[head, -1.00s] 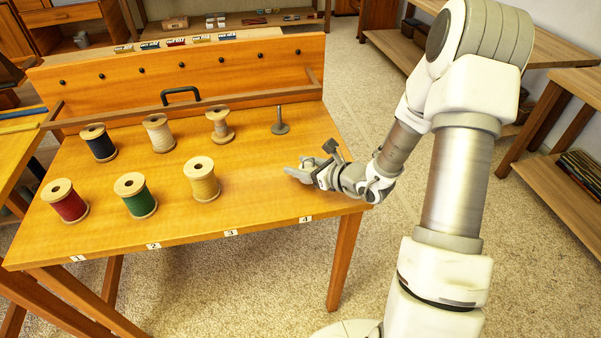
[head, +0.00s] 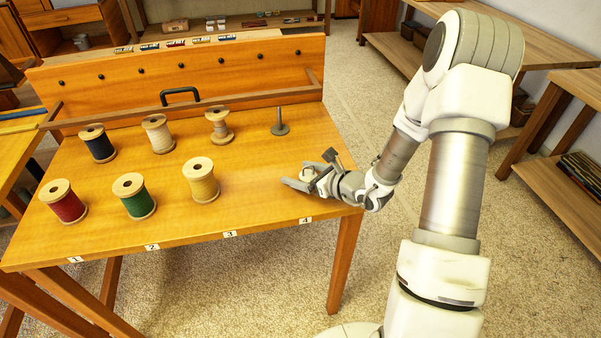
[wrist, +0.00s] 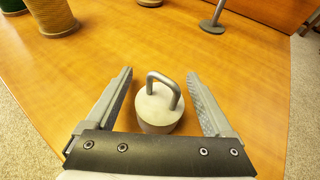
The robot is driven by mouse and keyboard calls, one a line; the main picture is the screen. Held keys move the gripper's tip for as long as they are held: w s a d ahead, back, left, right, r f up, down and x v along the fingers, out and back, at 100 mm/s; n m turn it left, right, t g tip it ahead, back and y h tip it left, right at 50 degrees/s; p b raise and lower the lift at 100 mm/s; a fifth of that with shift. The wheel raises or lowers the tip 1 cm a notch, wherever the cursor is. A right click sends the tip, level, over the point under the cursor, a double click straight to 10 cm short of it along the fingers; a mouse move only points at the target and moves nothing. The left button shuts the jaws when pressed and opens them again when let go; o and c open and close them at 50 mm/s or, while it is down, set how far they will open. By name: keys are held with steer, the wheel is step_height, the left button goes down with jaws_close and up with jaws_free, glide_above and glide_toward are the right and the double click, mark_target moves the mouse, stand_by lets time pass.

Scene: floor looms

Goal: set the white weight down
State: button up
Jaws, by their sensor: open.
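The white weight (wrist: 158,106) is a short pale cylinder with a bent metal handle on top. In the wrist view it stands upright on the table, between my gripper's two spread fingers, with a gap on each side. My gripper (wrist: 160,100) is open and low over the table. In the head view my gripper (head: 305,174) is at the table's right front, behind label 4, and the weight (head: 308,172) shows only in part between the fingers.
Several thread spools stand to the left on the table (head: 250,215), the nearest a yellow one (head: 201,181). A grey peg on a round base (head: 280,122) stands behind my gripper. The table's right edge is close by. Bare tabletop lies between the yellow spool and my gripper.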

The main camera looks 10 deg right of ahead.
steer(key=shift+r, duration=0.2)
steer(key=shift+s+d+r, duration=0.1)
steer(key=shift+s+d, duration=0.15)
steer(key=p+v, duration=0.1)
steer(key=v, duration=1)
steer(key=shift+s+p, duration=0.1)
steer(key=shift+p, duration=0.3)
